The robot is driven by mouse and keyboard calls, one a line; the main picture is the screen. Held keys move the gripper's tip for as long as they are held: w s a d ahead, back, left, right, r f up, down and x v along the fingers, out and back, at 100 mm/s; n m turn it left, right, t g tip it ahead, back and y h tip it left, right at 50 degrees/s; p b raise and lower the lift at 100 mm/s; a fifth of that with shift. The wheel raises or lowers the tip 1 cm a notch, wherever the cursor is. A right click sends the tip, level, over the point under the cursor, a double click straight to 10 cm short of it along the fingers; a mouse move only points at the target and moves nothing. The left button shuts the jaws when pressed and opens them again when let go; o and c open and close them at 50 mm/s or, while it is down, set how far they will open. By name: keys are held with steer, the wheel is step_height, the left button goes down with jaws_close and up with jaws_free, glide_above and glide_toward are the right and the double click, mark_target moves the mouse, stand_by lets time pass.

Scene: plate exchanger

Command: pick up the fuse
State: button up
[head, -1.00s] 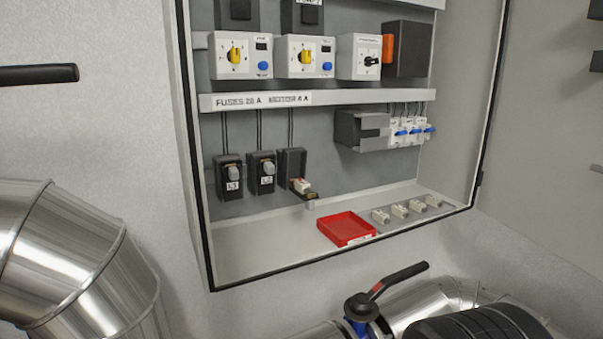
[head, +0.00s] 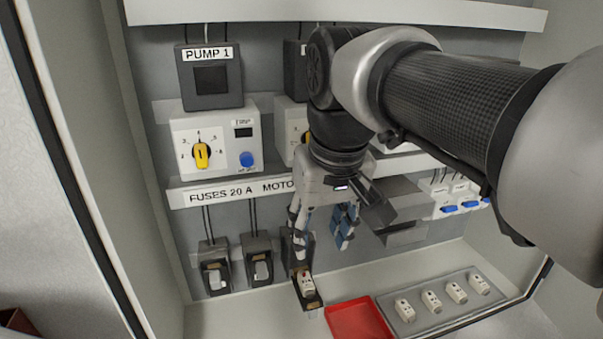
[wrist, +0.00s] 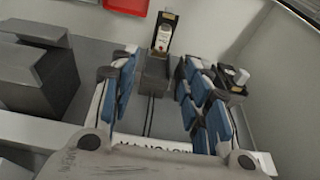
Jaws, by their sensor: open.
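A white fuse (head: 306,283) sits in the third fuse holder (head: 305,298), whose black carrier is swung open and down. The fuse also shows in the wrist view (wrist: 163,36), beyond the fingertips and roughly between them. My gripper (head: 322,238) is open and empty, reaching down in front of the fuse holders, above the fuse and apart from it. Its blue-padded fingers show in the wrist view (wrist: 157,70), one on each side. My gripper and arm hide part of the third holder and the rail label in the head view.
A red tray (head: 360,320) lies on the cabinet floor to the right, beside a grey strip (head: 440,312) with several spare white fuses. The label rail (head: 180,198) runs above the holders.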

glide_above(306, 280)
steer(key=s+d, duration=0.1)
steer(key=s, duration=0.1)
step_height(306, 280, down, 8)
steer(key=shift+d+f, duration=0.1)
steer(key=shift+f, duration=0.05)
steer(key=shift+a+x, duration=0.15)
steer(key=shift+x, duration=1.4)
steer(key=shift+a+x, duration=0.2)
steer(key=shift+x, duration=1.35)
jaws_close()
